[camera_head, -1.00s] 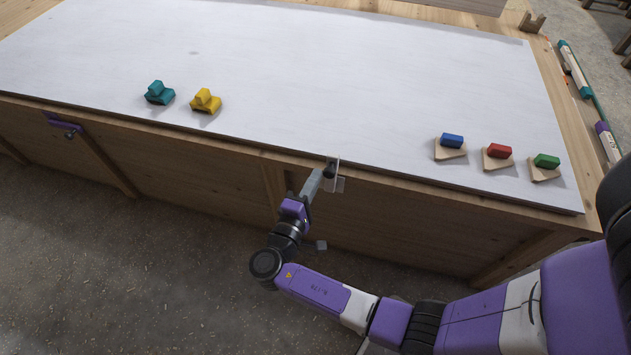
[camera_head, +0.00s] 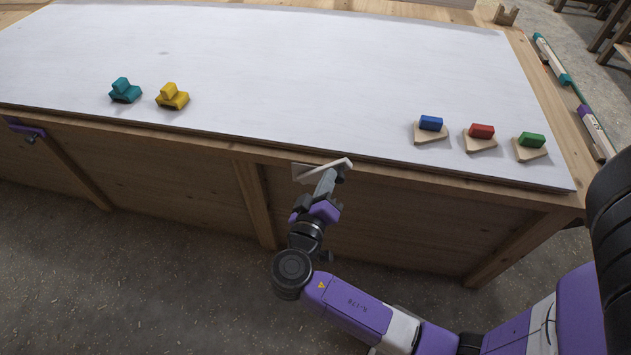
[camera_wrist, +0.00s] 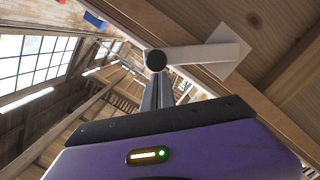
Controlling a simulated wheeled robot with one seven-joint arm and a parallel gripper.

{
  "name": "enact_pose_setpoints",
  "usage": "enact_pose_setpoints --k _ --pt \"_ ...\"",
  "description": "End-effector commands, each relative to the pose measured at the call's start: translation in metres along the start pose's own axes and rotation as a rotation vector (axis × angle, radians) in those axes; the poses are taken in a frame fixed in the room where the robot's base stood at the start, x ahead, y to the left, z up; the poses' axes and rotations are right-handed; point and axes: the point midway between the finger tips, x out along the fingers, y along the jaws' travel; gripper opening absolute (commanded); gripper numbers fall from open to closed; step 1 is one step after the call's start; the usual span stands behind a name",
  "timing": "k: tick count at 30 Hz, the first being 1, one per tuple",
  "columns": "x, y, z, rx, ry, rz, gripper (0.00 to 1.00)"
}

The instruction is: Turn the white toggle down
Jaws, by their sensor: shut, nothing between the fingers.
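The white toggle (camera_head: 336,165) is on the front side of the workbench, just below the tabletop edge. Its lever lies nearly level from a square white plate (camera_head: 303,173), with its free end to the right in the head view. In the wrist view the lever (camera_wrist: 195,54) runs left from its plate (camera_wrist: 229,49) to a round black end piece (camera_wrist: 156,60). My gripper (camera_head: 332,177) is shut and empty just below the lever's free end. In the wrist view its fingertips (camera_wrist: 157,82) meet the black piece; whether they touch it I cannot tell.
Teal (camera_head: 124,92) and yellow (camera_head: 172,98) blocks stand on the white tabletop (camera_head: 270,70) at left. Blue (camera_head: 431,123), red (camera_head: 481,131) and green (camera_head: 532,140) blocks on wooden bases are at right. A purple fixture (camera_head: 27,130) is on the bench's left front.

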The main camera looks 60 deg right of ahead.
Motion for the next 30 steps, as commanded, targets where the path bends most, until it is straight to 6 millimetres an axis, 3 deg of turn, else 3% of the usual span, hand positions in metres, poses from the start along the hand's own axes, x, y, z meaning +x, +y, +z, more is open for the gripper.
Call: enact_pose_setpoints --k 1,12,21,30 --pt "0.002 -0.005 0.013 0.043 -0.001 -0.004 0.00" --pt "0.007 -0.011 0.056 0.383 -0.001 -0.046 0.00" --pt "0.010 -0.019 0.077 0.590 0.000 -0.073 0.00" --pt "0.011 -0.022 0.084 0.693 0.000 -0.086 0.00"
